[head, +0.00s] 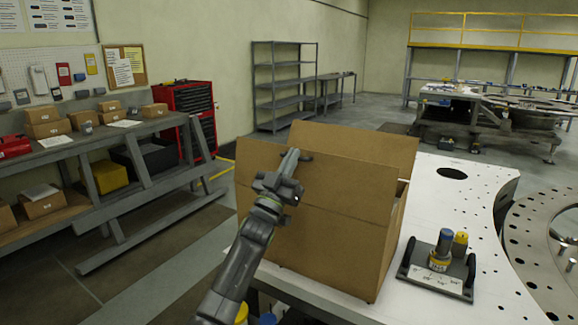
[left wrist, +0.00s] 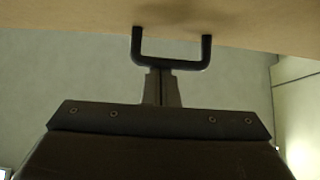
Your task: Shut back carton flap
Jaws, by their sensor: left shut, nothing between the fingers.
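The brown cardboard carton (head: 325,255) stands on the white table. Its back flap (head: 365,145) stands upright behind the opening. The near flap (head: 345,187) is also up. My left gripper (head: 292,160) is shut and empty, at the top edge of the near flap, with the back flap beyond it. In the left wrist view its closed fingers (left wrist: 161,88) point toward a brown cardboard surface (left wrist: 235,22). A dark U-shaped piece (left wrist: 172,64) shows at the fingertips; I cannot tell whether they touch cardboard. The carton's inside is hidden. My right gripper is not in view.
A dark fixture (head: 437,275) with small cylinders sits right of the carton on the white table (head: 465,210). A round perforated plate (head: 535,240) lies further right. A workbench (head: 90,145) with small boxes stands on the left.

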